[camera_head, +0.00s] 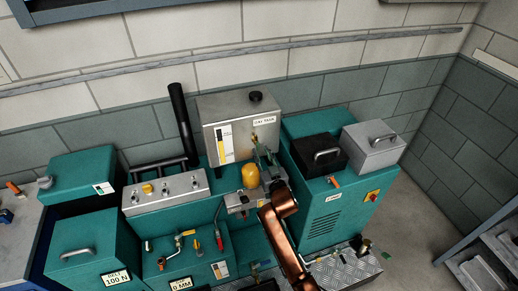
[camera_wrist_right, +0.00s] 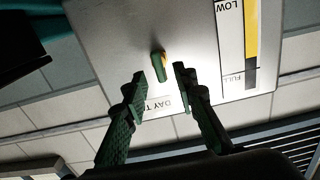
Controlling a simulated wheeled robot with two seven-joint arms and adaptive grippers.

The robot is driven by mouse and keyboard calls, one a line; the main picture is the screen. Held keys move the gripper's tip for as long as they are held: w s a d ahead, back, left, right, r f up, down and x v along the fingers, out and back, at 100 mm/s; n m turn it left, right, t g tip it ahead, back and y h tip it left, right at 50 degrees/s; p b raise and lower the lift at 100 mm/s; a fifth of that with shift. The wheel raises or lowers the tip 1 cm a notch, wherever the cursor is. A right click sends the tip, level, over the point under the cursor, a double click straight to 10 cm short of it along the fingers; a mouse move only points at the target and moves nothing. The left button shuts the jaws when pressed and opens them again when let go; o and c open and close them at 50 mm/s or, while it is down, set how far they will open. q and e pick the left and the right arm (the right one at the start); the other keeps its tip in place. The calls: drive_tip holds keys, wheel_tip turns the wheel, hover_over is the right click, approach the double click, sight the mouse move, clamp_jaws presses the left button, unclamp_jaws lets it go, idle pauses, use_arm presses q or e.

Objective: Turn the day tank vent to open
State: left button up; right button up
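The day tank (camera_head: 238,112) is a grey metal box with a "DAY TANK" label and a yellow level gauge on its front. In the right wrist view its face (camera_wrist_right: 115,25) appears upside down. A small green and brass handle (camera_wrist_right: 158,64), apparently the vent, sticks out from this face near the label. My right gripper (camera_wrist_right: 161,75) is open, with its two green fingertips apart and the handle just beyond the gap between them. Contact is not visible. In the head view the right gripper (camera_head: 264,156) is in front of the tank's lower right. My left gripper is not in view.
A yellow rounded part (camera_head: 250,176) sits just left of my right gripper. A teal cabinet (camera_head: 325,205) with a black box (camera_head: 318,155) and a grey box (camera_head: 373,148) on top stands at the right. A dark upright pipe (camera_head: 181,120) stands left of the tank.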

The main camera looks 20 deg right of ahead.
sight(258, 147)
drive_tip(key=shift+w, duration=1.7)
clamp_jaws()
